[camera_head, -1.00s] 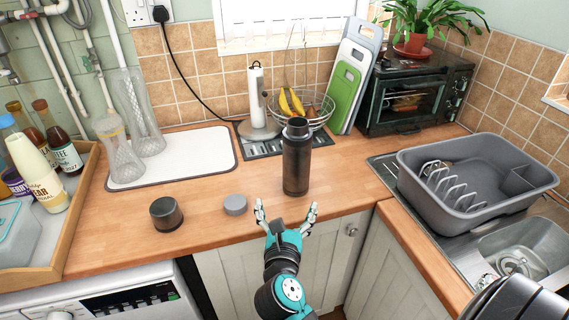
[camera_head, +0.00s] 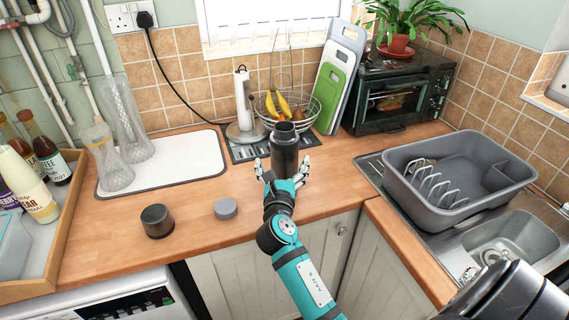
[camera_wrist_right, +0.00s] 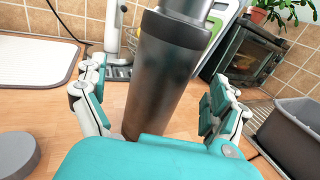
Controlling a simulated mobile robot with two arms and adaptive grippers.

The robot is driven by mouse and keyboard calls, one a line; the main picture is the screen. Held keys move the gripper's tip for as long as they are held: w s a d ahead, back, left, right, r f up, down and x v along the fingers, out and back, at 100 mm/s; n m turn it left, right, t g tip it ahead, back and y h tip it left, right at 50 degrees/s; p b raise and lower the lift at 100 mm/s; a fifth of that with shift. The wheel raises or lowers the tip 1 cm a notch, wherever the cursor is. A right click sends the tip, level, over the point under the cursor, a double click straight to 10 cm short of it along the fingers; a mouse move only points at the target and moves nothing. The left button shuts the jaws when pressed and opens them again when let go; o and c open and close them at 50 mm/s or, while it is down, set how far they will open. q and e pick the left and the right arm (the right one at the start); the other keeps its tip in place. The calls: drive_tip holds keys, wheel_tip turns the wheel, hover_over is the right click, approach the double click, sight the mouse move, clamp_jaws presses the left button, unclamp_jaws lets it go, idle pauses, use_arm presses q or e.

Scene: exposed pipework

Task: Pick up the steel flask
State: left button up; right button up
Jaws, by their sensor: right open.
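The steel flask (camera_head: 284,148) is dark grey, open at the top, and stands upright on the wooden counter. My right gripper (camera_head: 283,169) is open, with one finger on each side of the flask's lower body. In the right wrist view the flask (camera_wrist_right: 163,70) stands between the two spread fingers (camera_wrist_right: 160,105), with a visible gap on each side. The palm hides the front of its base. A grey round lid (camera_head: 226,208) and a dark cup-like piece (camera_head: 157,221) sit on the counter to the left. My left gripper is out of view.
A wire fruit basket (camera_head: 303,121) and a paper towel stand (camera_head: 243,105) are behind the flask. Chopping boards (camera_head: 333,85) and a toaster oven (camera_head: 395,92) stand at the back right. A grey dish rack (camera_head: 450,178) is by the sink. The counter right of the flask is clear.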

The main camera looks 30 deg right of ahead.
drive_tip(key=x, duration=0.4)
drive_tip(key=shift+s+d+p, duration=0.15)
drive_tip(key=shift+s+p, duration=0.05)
drive_tip(key=shift+p, duration=0.15)
drive_tip(key=shift+w+d+f, duration=0.15)
drive_tip(key=shift+w+d, duration=0.1)
drive_tip(key=shift+w, duration=0.2)
drive_tip(key=shift+s, duration=0.1)
drive_tip(key=shift+c, duration=0.8)
drive_tip(key=c, duration=1.5)
